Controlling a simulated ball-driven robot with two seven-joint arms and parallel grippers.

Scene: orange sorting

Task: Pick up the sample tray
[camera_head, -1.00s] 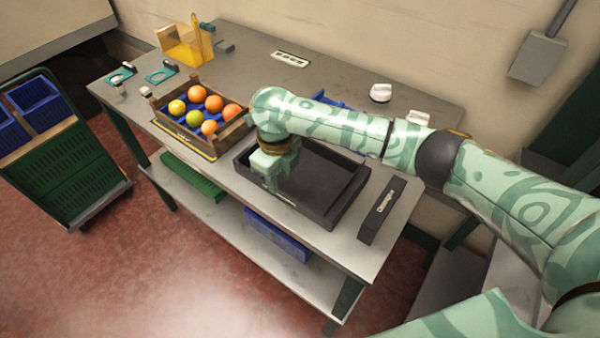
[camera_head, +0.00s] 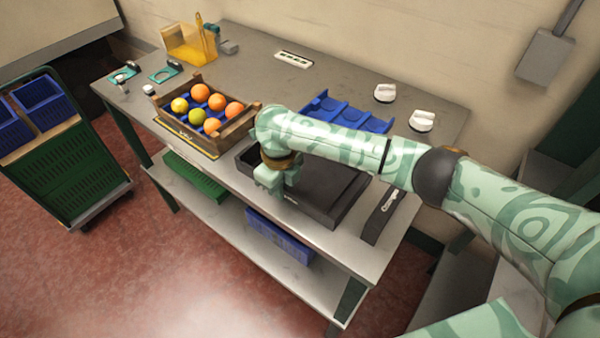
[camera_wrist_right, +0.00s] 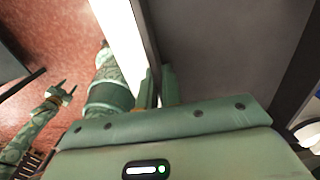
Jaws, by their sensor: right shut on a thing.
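The black tray (camera_head: 345,207), which I take to be the sample tray, lies on the grey table, right of the orange crate. My right gripper (camera_head: 283,192) is down at its front wall, and part of the tray is hidden behind the gripper and arm. In the right wrist view the right gripper's fingers (camera_wrist_right: 158,88) straddle the tray's dark wall (camera_wrist_right: 148,45) and are shut on it. The dark tray floor (camera_wrist_right: 215,50) lies to the right there. My left gripper (camera_wrist_right: 60,90) shows small at the left of that view, its fingers apart and empty.
A wooden crate (camera_head: 232,130) of several oranges stands left of the tray. A blue compartment tray (camera_head: 350,112) lies behind my right arm. A dark narrow block (camera_head: 384,216) is close on the tray's right. White-topped items (camera_head: 385,92) stand at the back right.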

